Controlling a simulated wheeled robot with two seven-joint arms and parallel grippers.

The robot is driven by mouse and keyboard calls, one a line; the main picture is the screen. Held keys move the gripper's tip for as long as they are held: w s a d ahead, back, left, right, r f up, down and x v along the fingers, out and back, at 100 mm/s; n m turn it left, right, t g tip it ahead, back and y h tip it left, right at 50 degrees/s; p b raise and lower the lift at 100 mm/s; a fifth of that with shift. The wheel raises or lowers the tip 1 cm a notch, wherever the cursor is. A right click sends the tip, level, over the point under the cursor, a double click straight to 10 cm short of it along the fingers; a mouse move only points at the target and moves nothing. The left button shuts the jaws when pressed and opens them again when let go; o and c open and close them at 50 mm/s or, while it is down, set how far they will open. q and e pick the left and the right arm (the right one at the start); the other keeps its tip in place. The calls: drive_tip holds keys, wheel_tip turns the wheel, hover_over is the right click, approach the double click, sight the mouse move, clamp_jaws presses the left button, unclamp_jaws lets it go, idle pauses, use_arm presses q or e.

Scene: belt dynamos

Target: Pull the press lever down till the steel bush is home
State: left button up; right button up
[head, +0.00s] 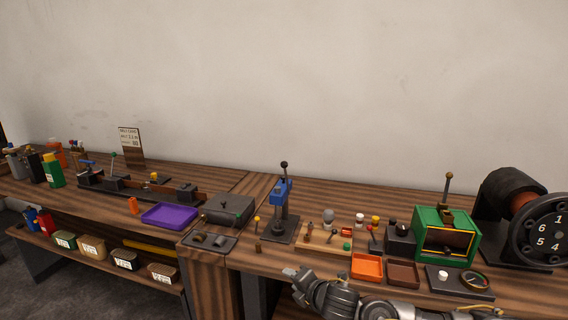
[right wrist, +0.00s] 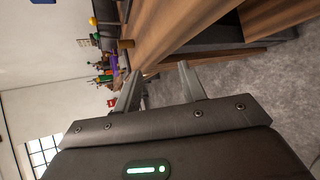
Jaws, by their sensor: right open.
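The arbor press (head: 280,196) has a blue head on a dark column and base. It stands on the wooden bench in the middle of the head view. Its lever (head: 284,174) points up and ends in a black ball knob. I cannot make out the steel bush under the ram at this size. My right gripper (head: 292,273) is low at the bench's front edge, in front of the press and apart from it. In the right wrist view its two fingers (right wrist: 158,72) are spread with nothing between them. My left gripper is not in view.
A dark mat (head: 228,245) with grey cylindrical parts lies left of the press. A wooden block (head: 313,247) with knobbed pins stands to its right. Orange (head: 366,278) and brown (head: 402,286) trays, a green box (head: 430,219) and a large dark wheel (head: 540,234) are further right.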

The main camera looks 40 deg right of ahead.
drive_tip(key=w+d+r+n+t, duration=0.2)
drive_tip(key=w+d+r+n, duration=0.15)
drive_tip(key=r, duration=0.35)
drive_tip(key=w+d+r+n+t, duration=0.1)
drive_tip(key=w+d+r+n, duration=0.15)
drive_tip(key=r+n, duration=0.3)
drive_tip(key=n+t+y, duration=0.2)
drive_tip(key=n, duration=0.6)
approach(284, 165)
drive_tip(key=shift+m, duration=0.3)
drive_tip(key=w+p, duration=0.1)
drive_tip(key=w, duration=0.2)
drive_tip(key=w+p, duration=0.2)
drive_tip(key=w, duration=0.1)
drive_tip(key=w+p, duration=0.2)
drive_tip(key=w, duration=0.1)
drive_tip(key=shift+w+d+f, duration=0.1)
drive_tip(key=shift+w+d, duration=0.2)
drive_tip(key=shift+w, duration=0.05)
drive_tip(key=shift+w+f, duration=0.1)
drive_tip(key=shift+w, duration=0.5)
drive_tip(key=shift+c, duration=0.2)
clamp_jaws()
